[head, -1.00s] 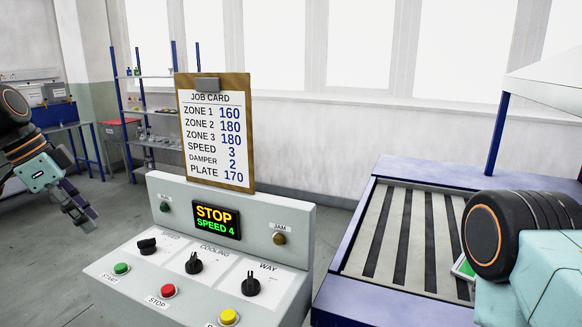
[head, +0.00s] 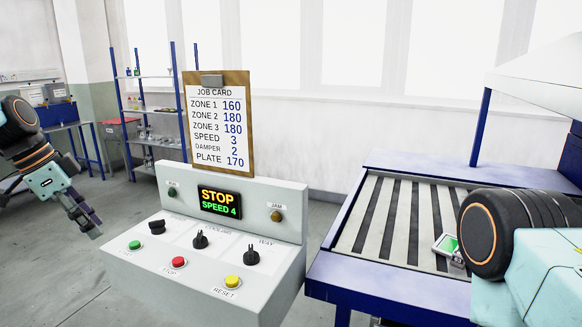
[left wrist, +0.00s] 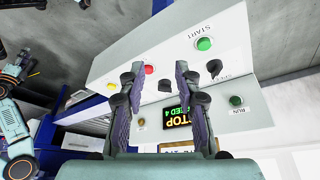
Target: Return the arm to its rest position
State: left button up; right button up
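My left gripper (head: 84,214) hangs at the left of the head view, pointing down and to the right. It is in the air left of the control panel, apart from it. In the left wrist view its two fingers (left wrist: 154,84) stand apart with nothing between them, the panel showing beyond. My right arm fills the lower right of the head view, beside the slatted conveyor. Its gripper is mostly hidden behind its own black joint, so I cannot tell its state.
The control panel (head: 130,273) has buttons, knobs and a display reading STOP, SPEED 4. A job card (head: 219,120) stands behind it. A slatted conveyor (head: 384,288) is at right, with a small green-faced device (head: 447,245). Shelves (head: 145,110) stand at back left. Floor between shelves and panel is clear.

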pick_arm(q)
jog(key=d+f+n+b, duration=0.1)
jog(key=d+f, duration=0.2)
jog(key=f, duration=0.4)
jog(key=d+f+n+b, duration=0.1)
jog(key=d+f, duration=0.1)
jog(key=f, duration=0.6)
jog(key=s+d+f+n+g+y+b, duration=0.1)
jog(key=s+d+f+n, duration=0.15)
jog(key=s+f, duration=0.45)
jog(key=s+d+f+n+y+b, duration=0.15)
jog(key=s+d+f, duration=0.25)
jog(key=f, duration=0.7)
jog(key=s+d+f+n+b, duration=0.1)
jog(key=s+f, duration=0.3)
jog(key=s, duration=0.5)
jog(key=s+d+f+n+g+b, duration=0.1)
jog(key=s+f, duration=0.3)
jog(key=s, duration=0.4)
jog(key=s+d+f+n+y+b, duration=0.1)
jog(key=s+d+f+n, duration=0.1)
jog(key=s, duration=0.7)
jog(key=shift+s+d+f+n, duration=0.3)
jog(key=shift+d+f+n, duration=0.1)
jog(key=shift+f+n, duration=0.5)
jog(key=shift+s, duration=0.1)
jog(key=shift+f, duration=0.1)
